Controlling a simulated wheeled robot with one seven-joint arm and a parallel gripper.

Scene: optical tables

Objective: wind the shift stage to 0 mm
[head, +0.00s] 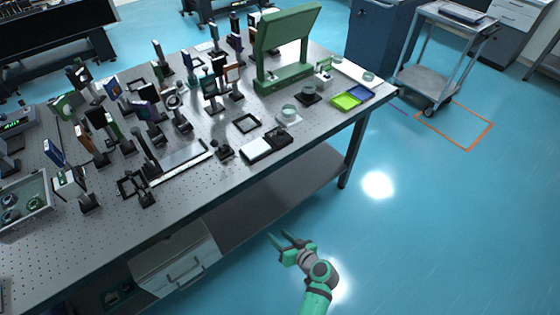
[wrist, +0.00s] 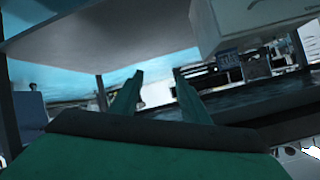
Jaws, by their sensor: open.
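A long pale rail stage (head: 182,162) lies along the front part of the optical table, with a dark upright post at its left part. It looks like the shift stage, but I cannot be sure. A small dark fitting (head: 223,151) sits near its right end. Its scale and reading are too small to make out. My gripper (head: 279,238) is open and empty, out over the floor in front of the table and apart from the stage. In the wrist view its two green fingers (wrist: 158,76) stand apart with nothing between them. I cannot make out the stage in the wrist view.
The perforated optical table (head: 108,228) carries many mounted optics behind the rail. A black-and-white box (head: 257,149) lies right of it, and a green stand (head: 285,50) rises farther back. A drawer unit (head: 176,262) sits below the tabletop. The blue floor right of my gripper is clear.

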